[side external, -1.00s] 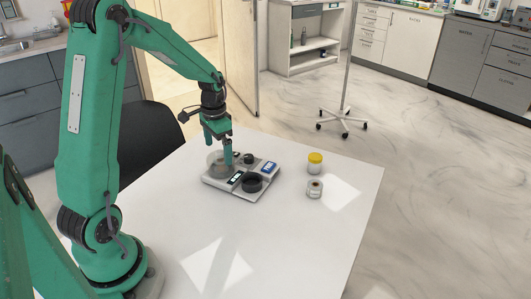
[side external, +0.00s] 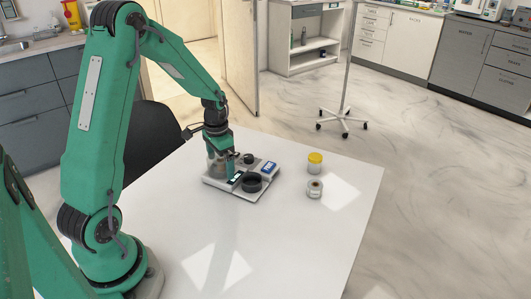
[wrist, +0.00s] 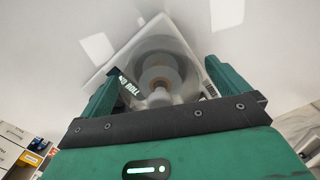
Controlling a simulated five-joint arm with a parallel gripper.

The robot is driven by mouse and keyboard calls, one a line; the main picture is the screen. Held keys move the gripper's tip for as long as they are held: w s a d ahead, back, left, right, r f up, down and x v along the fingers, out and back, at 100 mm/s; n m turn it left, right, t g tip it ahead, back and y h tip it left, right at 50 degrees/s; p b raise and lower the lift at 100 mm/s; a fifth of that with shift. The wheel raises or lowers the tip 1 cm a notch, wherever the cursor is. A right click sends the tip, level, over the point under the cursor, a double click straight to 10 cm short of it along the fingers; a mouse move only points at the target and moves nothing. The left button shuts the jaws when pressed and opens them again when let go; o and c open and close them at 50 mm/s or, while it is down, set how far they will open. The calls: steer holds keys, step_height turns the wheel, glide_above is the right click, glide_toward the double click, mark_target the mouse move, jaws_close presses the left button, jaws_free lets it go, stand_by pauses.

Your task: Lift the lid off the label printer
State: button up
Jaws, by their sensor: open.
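The label printer (side external: 262,193) is a pale flat unit on the white table, with a small dark display. In the wrist view the display (wrist: 127,87) reads "NO ROLL". Its clear round lid (wrist: 160,62) shows between my fingers, with a ring-shaped part and a tan centre at its middle. In the side view the lid (side external: 212,162) is mostly hidden by my gripper. My gripper (side external: 220,168) is open and low over the printer, pointing down, with one finger on either side of the lid. I cannot tell whether the fingers touch it.
A black round cup (side external: 252,183), a smaller dark round part (side external: 249,158) and a blue-screened block (side external: 268,168) sit close beside the lid. A white roll (side external: 314,189) and a yellow-capped jar (side external: 315,162) stand to the right. The table's front (side external: 285,245) is clear.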

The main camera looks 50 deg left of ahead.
steer(key=shift+c, duration=0.2)
steer(key=c, duration=1)
steer(key=shift+o, duration=0.2)
steer(key=shift+r, duration=0.1)
steer(key=shift+r, duration=0.9)
step_height(320, 180, up, 2)
steer(key=shift+r, duration=0.25)
steer(key=s+d+r, duration=0.1)
steer(key=d+r, duration=0.5)
steer(key=d, duration=0.5)
steer(key=shift+d+r, duration=0.3)
steer(key=shift+d, duration=0.05)
